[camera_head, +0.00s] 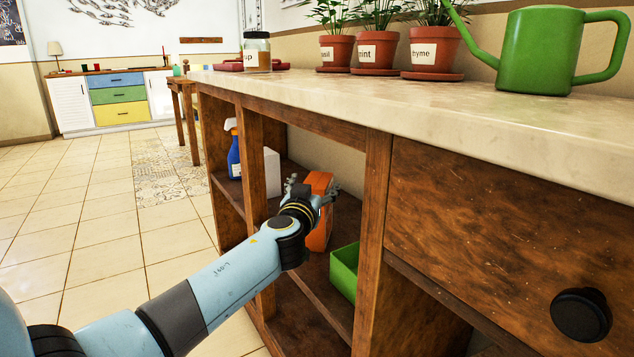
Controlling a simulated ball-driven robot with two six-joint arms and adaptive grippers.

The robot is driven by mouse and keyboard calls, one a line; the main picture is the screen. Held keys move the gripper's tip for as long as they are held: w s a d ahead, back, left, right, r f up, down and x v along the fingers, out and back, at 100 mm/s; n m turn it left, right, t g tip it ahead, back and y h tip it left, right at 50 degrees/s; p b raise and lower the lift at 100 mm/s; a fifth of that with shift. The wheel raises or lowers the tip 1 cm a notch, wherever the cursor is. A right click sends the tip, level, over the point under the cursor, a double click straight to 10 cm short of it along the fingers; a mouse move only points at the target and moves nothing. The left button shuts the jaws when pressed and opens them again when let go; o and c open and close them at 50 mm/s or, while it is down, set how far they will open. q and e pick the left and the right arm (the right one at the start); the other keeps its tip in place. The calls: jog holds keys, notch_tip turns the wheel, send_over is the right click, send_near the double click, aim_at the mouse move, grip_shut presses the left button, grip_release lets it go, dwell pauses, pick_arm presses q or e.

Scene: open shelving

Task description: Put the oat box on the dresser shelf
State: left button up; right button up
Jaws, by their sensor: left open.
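An orange box (319,233), which looks like the oat box, stands on the dresser's inner shelf (343,216). My left arm reaches in from the left past a wooden post. My left gripper (314,193) is open at the orange box, with its fingers close around the box's upper part. The wrist and fingers hide part of the box, and I cannot tell whether they touch it. My right gripper is not in view.
A green bin (345,270) is to the right of the box. A white box (272,172) and a blue spray bottle (234,155) stand to the left. Wooden posts (373,225) frame the opening. Potted herbs (375,50) and a green watering can (540,52) stand on the top.

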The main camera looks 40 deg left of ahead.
pick_arm(q)
jog(key=v, duration=0.8)
jog(key=s+f+m+g+h, duration=0.1)
jog(key=s+f+g, duration=0.8)
jog(key=s+f, duration=0.95)
jog(key=s+d+f+m+g+h, duration=0.2)
jog(key=s+d+g, duration=0.1)
jog(key=s, duration=0.6)
jog(key=s+d+f+m+g+h, duration=0.2)
jog(key=s+d, duration=0.4)
jog(key=s, duration=0.4)
jog(key=shift+s+d+f+g+h, duration=0.2)
jog(key=shift+s+f+g+h, duration=0.15)
jog(key=shift+g+h, duration=0.35)
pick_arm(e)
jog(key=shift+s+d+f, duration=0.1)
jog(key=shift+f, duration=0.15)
pick_arm(q)
jog(key=shift+f, duration=0.1)
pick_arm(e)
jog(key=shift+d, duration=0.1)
